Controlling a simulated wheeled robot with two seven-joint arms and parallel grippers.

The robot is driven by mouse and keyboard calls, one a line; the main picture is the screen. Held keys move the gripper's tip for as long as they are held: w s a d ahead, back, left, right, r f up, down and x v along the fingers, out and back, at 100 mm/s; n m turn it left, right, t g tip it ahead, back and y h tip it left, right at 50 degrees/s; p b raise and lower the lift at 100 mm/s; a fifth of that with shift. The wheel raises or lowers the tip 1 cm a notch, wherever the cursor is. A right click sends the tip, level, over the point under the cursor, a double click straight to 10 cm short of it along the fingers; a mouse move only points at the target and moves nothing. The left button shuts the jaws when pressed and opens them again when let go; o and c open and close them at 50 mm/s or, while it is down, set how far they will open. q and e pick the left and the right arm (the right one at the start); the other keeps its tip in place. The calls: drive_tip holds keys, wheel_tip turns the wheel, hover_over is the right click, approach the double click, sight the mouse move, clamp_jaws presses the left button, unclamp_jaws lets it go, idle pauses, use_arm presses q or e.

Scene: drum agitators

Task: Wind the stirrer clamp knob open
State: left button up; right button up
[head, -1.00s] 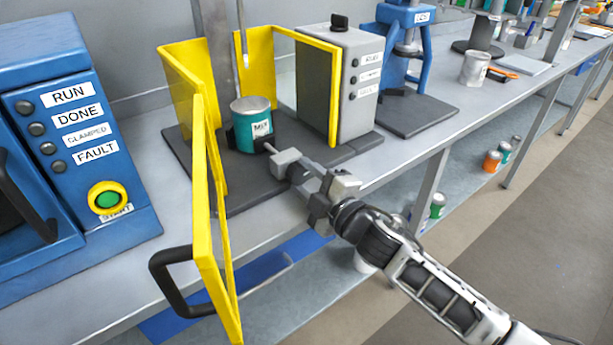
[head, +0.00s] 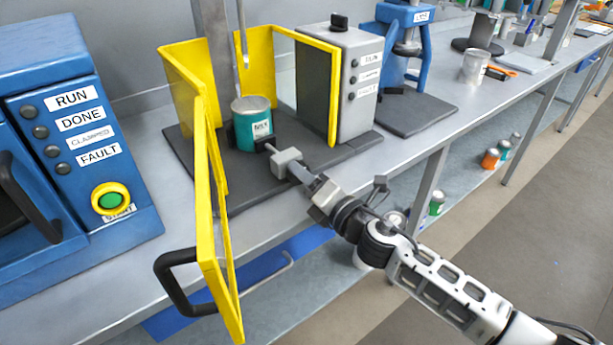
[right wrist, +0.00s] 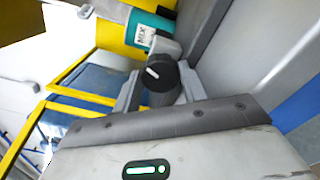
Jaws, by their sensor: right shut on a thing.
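The clamp knob (right wrist: 160,73) is black and round with a white pointer mark, in the middle of the right wrist view. My right gripper (right wrist: 156,88) is shut on it, one pale finger at each side. In the head view, my right gripper (head: 283,163) reaches in from the right in front of the teal can and hides most of the knob. The teal can (head: 252,129), with a grey lid and white label, stands upright on the dark stirrer base (head: 235,186). My left gripper is not in view.
A yellow guard door (head: 205,215) with a black handle (head: 172,283) stands open left of my right arm. The grey control box (head: 354,85) is right of the can. A blue machine (head: 75,170) with labelled lamps stands at the left. The bench front is clear.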

drive_tip(key=n, duration=0.6)
drive_tip(key=shift+n+p, duration=0.3)
drive_tip(key=shift+p, duration=0.05)
idle(0.4)
drive_tip(key=o, duration=1)
drive_tip(key=shift+b+v, duration=1.1)
drive_tip(key=shift+v, duration=6.9)
